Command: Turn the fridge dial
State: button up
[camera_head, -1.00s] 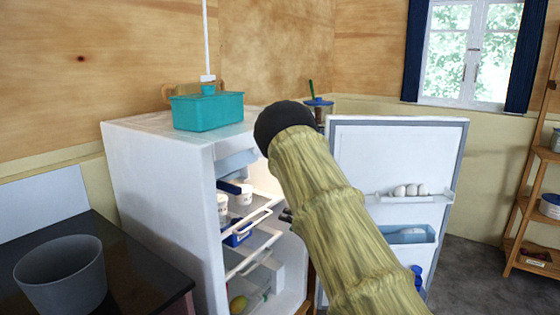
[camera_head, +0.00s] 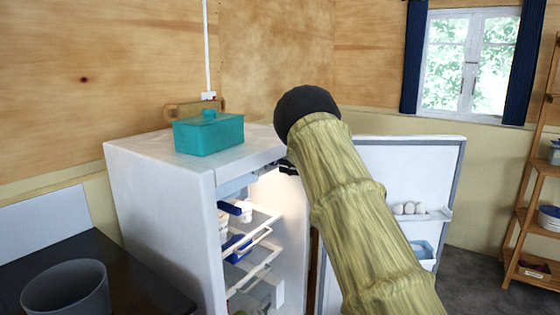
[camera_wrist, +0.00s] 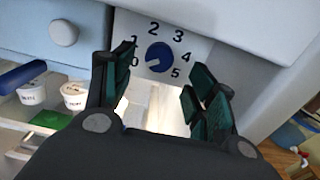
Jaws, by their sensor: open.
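The fridge (camera_head: 165,210) stands with its door (camera_head: 395,190) open to the right. In the wrist view the blue round dial (camera_wrist: 159,57) sits on a pale panel with the numbers 0 to 5 around it. My gripper (camera_wrist: 160,85) is open, with one finger to the left and one to the right, just below and in front of the dial. The dial shows between and beyond the fingertips, and they appear apart from it. In the head view my arm covers much of the fridge opening, and the dial cannot be made out.
A teal lidded box (camera_head: 208,134) is on top of the fridge. Wire shelves (camera_head: 255,225) with white tubs are inside. Eggs (camera_head: 408,208) sit in the door rack. A grey bucket (camera_head: 67,290) stands on the dark counter at left. A wooden shelf (camera_head: 530,215) is at far right.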

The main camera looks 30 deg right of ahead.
jog(key=shift+p+x, duration=0.4)
jog(key=shift+x, duration=2.05)
jog(key=c, duration=1.1)
